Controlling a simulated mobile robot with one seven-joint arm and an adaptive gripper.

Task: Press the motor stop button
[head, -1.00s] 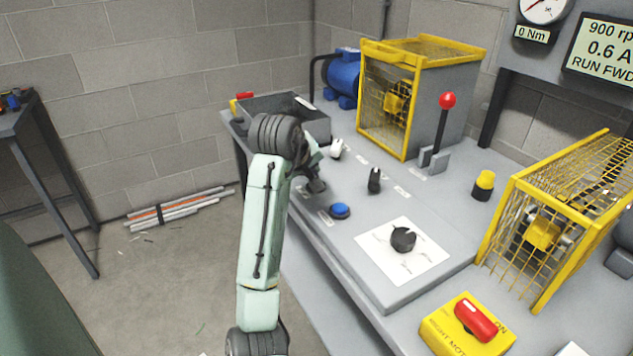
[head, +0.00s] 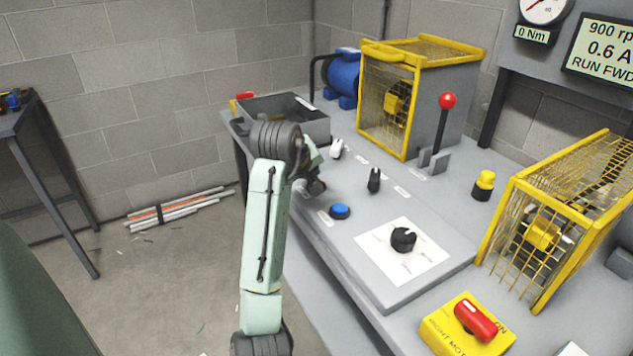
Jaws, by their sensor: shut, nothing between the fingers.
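My gripper (head: 311,187) is small and dark at the end of my pale green arm, over the left edge of the grey control panel (head: 375,265). It is shut and holds nothing, and the arm's wrist partly hides it. A small dark red patch shows right beside the gripper; it may be the motor stop button, mostly hidden, but I cannot tell. I cannot tell whether the fingertips touch it. A blue round button (head: 340,211) stands on the panel, a little right of and nearer than my gripper. Its label is too small to read.
A red-knobbed lever (head: 447,101), yellow cages (head: 545,230) and a red switch on a yellow box (head: 470,322) lie to the right. The display reads 900 rpm, RUN FWD.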

